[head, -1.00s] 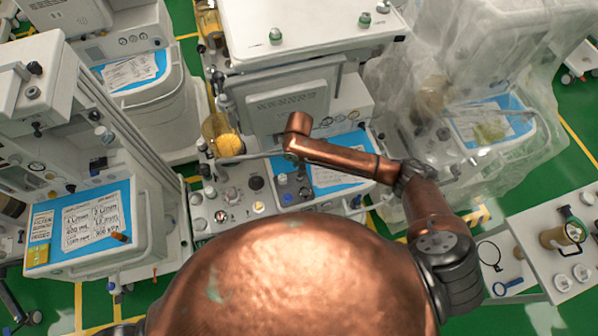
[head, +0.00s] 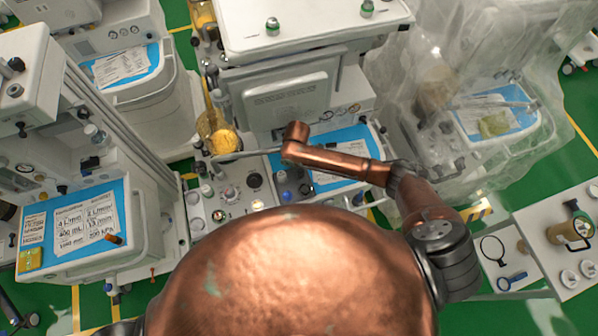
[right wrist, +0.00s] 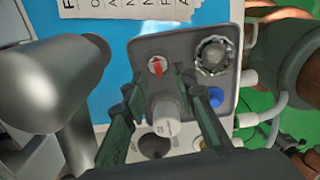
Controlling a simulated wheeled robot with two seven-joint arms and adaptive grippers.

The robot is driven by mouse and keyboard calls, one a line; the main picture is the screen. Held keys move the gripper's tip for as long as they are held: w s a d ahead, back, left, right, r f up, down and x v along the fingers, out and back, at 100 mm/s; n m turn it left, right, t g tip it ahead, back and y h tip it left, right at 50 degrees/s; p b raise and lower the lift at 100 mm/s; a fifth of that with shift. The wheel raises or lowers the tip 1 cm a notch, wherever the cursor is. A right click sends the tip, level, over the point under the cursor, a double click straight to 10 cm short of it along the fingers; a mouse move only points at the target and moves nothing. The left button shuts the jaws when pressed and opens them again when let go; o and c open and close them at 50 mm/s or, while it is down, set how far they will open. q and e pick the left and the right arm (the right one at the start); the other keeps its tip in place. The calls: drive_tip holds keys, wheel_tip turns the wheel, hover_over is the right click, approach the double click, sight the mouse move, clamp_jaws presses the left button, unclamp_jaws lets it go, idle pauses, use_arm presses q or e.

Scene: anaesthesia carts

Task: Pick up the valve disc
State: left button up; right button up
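I cannot pick out the valve disc for certain. Two small pale round pieces (head: 570,278) lie on the white cart top at the far right in the head view and could be discs. My right gripper (right wrist: 165,98) shows in the right wrist view with its two dark green fingers apart. A pale grey cylindrical knob (right wrist: 166,122) on a machine panel shows between the fingers; I cannot tell whether they touch it. In the head view my right arm reaches over the middle machine, and its gripper is not clear there. My left gripper is out of view.
The middle machine has a control panel (head: 220,213) and a yellow-filled canister (head: 222,140). A plastic-draped machine (head: 440,75) stands right of it. The right cart (head: 535,240) holds a magnifier (head: 492,250) and a brass cylinder (head: 568,233). Green floor shows between the carts.

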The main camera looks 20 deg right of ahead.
drive_tip(key=shift+f, duration=0.55)
drive_tip(key=shift+c, duration=0.7)
clamp_jaws()
